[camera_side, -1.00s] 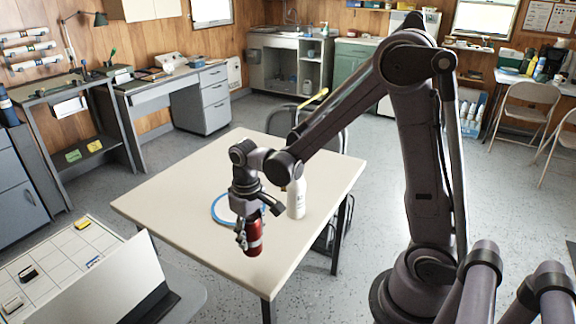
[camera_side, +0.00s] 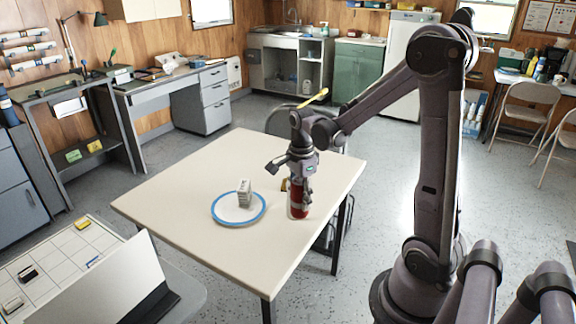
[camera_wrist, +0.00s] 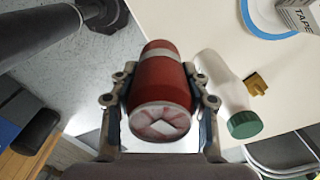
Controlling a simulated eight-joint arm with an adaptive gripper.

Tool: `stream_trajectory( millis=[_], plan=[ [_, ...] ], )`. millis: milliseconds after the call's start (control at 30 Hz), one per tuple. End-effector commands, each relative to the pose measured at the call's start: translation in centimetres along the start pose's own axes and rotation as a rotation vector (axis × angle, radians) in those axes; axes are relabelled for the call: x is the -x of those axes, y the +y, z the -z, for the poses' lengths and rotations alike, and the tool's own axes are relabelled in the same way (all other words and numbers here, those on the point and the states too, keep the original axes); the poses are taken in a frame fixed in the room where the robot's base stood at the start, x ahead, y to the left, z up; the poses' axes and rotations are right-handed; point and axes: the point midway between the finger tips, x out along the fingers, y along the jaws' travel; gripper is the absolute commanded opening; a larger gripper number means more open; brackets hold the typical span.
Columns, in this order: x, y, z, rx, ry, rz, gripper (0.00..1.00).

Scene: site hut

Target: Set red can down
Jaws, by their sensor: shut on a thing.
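The red can (camera_side: 299,208) with a pale band is upright below my gripper (camera_side: 301,190) in the side view, over the right part of the table (camera_side: 200,180). In the wrist view the can (camera_wrist: 160,85) sits between both fingers of my gripper (camera_wrist: 160,100), which are shut on its sides. I cannot tell whether its base touches the table. A white bottle with a green cap (camera_wrist: 243,124) stands close beside the can in the wrist view; the side view mostly hides it behind the can and gripper.
A blue-rimmed plate (camera_side: 222,218) bears a white box (camera_side: 244,192), marked TAPE in the wrist view. A small yellow-brown piece (camera_wrist: 257,84) lies near the bottle. A chair stands behind the table. The table's left and front parts are clear.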

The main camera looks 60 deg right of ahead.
Motion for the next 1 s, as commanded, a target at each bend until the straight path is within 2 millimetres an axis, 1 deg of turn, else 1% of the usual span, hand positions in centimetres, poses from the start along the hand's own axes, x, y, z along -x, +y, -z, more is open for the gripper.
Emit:
stream_trajectory(
  millis=[33,100,233,400,667,767,833,1000],
  plan=[
    [0.1,0.1,0.8,-0.077,0.000,0.000,0.33],
    [0.2,0.1,1.5,-0.170,0.000,0.000,0.33],
    [0.4,0.2,2.4,-0.289,0.000,0.000,0.33],
    [0.5,0.2,2.8,-0.342,0.000,0.000,0.33],
    [0.4,0.2,2.8,-0.342,0.000,0.000,0.33],
    [0.1,0.0,2.1,-0.339,0.000,0.000,0.33],
    [-0.5,-0.3,1.2,-0.336,0.000,0.000,0.33],
    [-2.5,-1.3,-2.0,-0.334,0.000,0.000,0.33]
  ],
)
